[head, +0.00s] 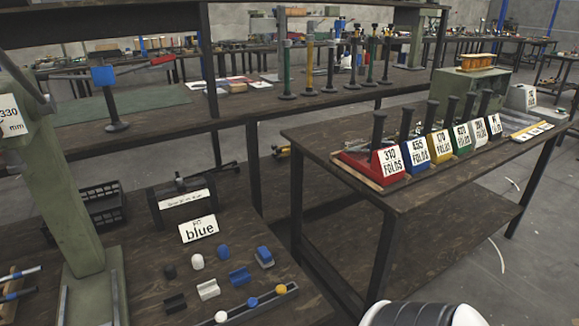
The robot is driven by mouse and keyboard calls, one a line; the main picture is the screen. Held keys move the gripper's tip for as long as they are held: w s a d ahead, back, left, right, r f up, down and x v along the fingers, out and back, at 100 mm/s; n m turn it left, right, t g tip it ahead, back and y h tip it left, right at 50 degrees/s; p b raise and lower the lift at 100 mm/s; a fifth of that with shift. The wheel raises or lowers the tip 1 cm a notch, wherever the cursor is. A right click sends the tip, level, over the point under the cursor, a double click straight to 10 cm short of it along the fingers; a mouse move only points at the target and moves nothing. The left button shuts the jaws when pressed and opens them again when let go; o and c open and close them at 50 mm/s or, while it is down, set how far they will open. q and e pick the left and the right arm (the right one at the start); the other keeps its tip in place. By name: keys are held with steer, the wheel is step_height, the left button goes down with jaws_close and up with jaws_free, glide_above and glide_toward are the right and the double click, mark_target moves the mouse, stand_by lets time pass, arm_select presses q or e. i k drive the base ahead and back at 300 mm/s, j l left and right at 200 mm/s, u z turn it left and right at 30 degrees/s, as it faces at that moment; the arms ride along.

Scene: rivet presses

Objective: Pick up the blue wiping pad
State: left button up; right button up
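Several small blue pieces lie on the low dark wooden table at the bottom left, and I cannot tell for sure which is the wiping pad. A blue block with a greyish side (264,257) lies at the right of the group. A blue grooved block (239,276) lies left of and in front of it. A small rounded blue piece (222,252) stands behind, and a blue ball (252,302) sits on a grey rail. Neither of my grippers is in view.
White and black pieces (208,289) lie close beside the blue ones. A card reading "blue" (198,228) stands behind them. A green press column (60,170) rises at the left. A table with coloured stamp holders (440,146) stands right, beyond a gap.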

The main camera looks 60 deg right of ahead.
mark_target(263, 255)
steer(key=j+z, duration=0.1)
steer(key=z, duration=0.35)
steer(key=j+z, duration=0.1)
steer(key=z, duration=0.35)
steer(key=j+z, duration=0.15)
steer(key=z, duration=0.3)
steer(key=j+z, duration=0.1)
steer(key=z, duration=0.35)
